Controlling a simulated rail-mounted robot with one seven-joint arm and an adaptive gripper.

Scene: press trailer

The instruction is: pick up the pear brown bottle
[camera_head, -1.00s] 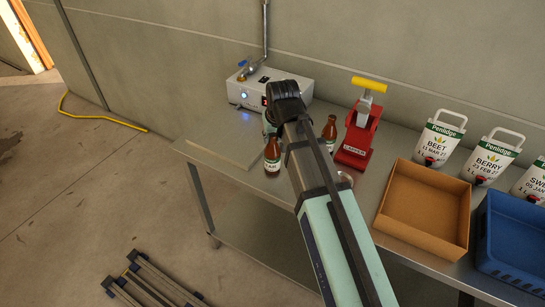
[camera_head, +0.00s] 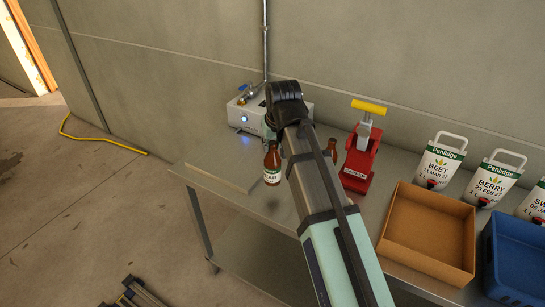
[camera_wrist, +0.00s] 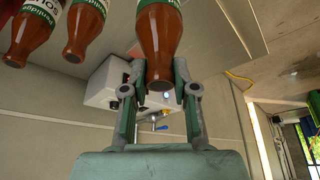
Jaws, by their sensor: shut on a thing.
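The pear brown bottle (camera_head: 272,165) shows left of my arm in the head view, upright, with a white and green label ending in "EAR". It appears to be just above the table. In the wrist view the brown bottle (camera_wrist: 158,40) stands between the two fingers of my gripper (camera_wrist: 160,78), which are shut on it. In the head view the fingers are mostly hidden behind my arm.
Another brown bottle (camera_head: 332,150) stands partly behind my arm. A red capper (camera_head: 360,160), a cardboard tray (camera_head: 425,258), a blue crate (camera_head: 518,260) and several white pouches (camera_head: 440,165) are to the right. A white box (camera_head: 238,115) stands behind. A flat board (camera_head: 225,165) lies left.

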